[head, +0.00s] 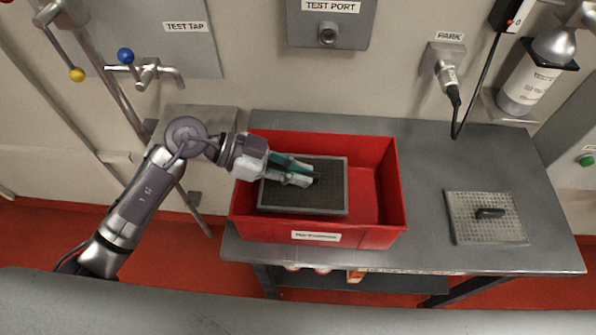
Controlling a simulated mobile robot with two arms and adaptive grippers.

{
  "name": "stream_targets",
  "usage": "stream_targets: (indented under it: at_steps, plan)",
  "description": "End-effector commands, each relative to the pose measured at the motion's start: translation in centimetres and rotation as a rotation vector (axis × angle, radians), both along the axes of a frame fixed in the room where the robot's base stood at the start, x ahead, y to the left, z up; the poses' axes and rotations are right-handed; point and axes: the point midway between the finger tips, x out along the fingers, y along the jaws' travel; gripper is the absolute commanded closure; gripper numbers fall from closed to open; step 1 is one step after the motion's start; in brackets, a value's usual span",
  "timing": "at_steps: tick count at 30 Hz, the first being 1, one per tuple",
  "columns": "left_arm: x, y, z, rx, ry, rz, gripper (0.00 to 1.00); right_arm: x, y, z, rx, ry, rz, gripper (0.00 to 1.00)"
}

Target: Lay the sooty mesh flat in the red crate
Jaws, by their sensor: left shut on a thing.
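The sooty mesh (330,196) is a dark square panel with a grey frame. It is in the left and middle part of the red crate (385,237) and looks about level. Whether it touches the crate floor cannot be told. My left gripper (312,177) reaches in from the left over the crate's left wall. Its fingers are shut on the mesh, near the mesh's middle, and hide part of it. My right gripper is not in view.
The crate stands on a grey bench (430,170). A lighter mesh panel (465,228) with a dark handle lies on the bench at the right. Bare crate floor shows right of the sooty mesh. A black cable (477,80) hangs at the back wall.

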Motion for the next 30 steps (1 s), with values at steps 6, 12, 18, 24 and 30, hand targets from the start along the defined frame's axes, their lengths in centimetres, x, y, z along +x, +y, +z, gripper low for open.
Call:
stream_targets:
  at_steps: [6, 12, 18, 24, 30]
  plan:
    - [0.0, 0.0, -0.7, -0.003, -0.004, 0.001, 1.0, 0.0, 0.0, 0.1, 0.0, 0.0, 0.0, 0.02]
    - [0.1, 0.0, -0.8, -0.003, -0.003, 0.001, 1.0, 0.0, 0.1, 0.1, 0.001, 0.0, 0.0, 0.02]
    - [0.1, 0.0, -1.4, -0.003, -0.002, 0.002, 1.0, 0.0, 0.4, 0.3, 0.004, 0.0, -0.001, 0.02]
    - [0.0, 0.0, -2.0, -0.001, 0.0, 0.001, 1.0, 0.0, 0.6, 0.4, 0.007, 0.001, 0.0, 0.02]
    - [-0.1, 0.0, -2.4, 0.005, 0.004, -0.001, 0.63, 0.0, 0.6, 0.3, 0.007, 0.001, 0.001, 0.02]
